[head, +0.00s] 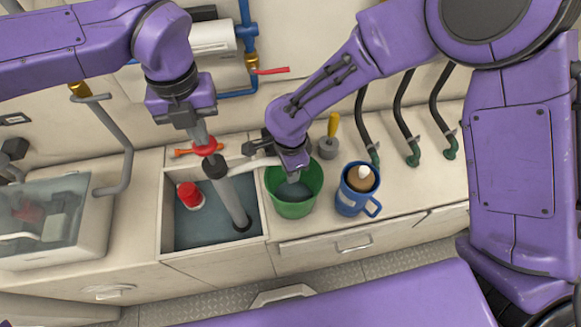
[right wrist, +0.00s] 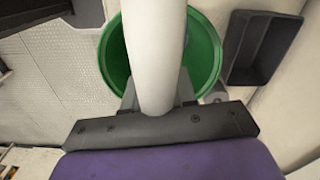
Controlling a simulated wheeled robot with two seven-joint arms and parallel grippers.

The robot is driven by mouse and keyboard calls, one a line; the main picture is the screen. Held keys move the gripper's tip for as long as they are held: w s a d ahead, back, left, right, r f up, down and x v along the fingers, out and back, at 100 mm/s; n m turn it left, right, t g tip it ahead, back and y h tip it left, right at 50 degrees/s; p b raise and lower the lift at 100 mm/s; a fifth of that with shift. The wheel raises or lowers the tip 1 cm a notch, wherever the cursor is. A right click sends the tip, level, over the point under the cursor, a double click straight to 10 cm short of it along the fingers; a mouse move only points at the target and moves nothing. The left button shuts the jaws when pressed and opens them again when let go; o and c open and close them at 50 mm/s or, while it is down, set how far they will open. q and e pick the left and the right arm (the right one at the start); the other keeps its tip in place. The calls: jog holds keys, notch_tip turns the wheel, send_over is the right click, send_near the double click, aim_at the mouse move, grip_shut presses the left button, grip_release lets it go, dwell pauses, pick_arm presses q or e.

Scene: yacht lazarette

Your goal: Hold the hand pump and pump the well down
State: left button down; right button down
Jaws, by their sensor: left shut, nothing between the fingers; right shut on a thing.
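The hand pump (head: 229,195) is a grey tube with a black collar and a red disc on top, standing tilted in the well (head: 180,240). The well is a square recess with dark water. My left gripper (head: 200,128) is shut at the pump's top, just above the red disc; its fingertips are hard to make out. A pale hose (head: 257,162) runs from the collar to the right. My right gripper (head: 293,172) is shut on this hose (right wrist: 158,50) above the green bucket (head: 296,210), which shows behind it in the right wrist view (right wrist: 112,58). Some greyish water appears in the bucket.
A red-capped float (head: 190,196) sits in the well. A blue mug (head: 352,200) stands right of the bucket, with a yellow-handled tool (head: 333,125) behind. Black hoses (head: 402,105) rise along the wall. A clear-topped box (head: 75,255) is at left. A dark bin (right wrist: 262,50) shows in the wrist view.

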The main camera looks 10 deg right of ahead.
pick_arm(q)
jog(key=shift+f, duration=2.2)
jog(key=shift+r, duration=2.25)
jog(key=shift+f, duration=2.3)
jog(key=shift+r, duration=2.3)
jog(key=shift+r, duration=2.5)
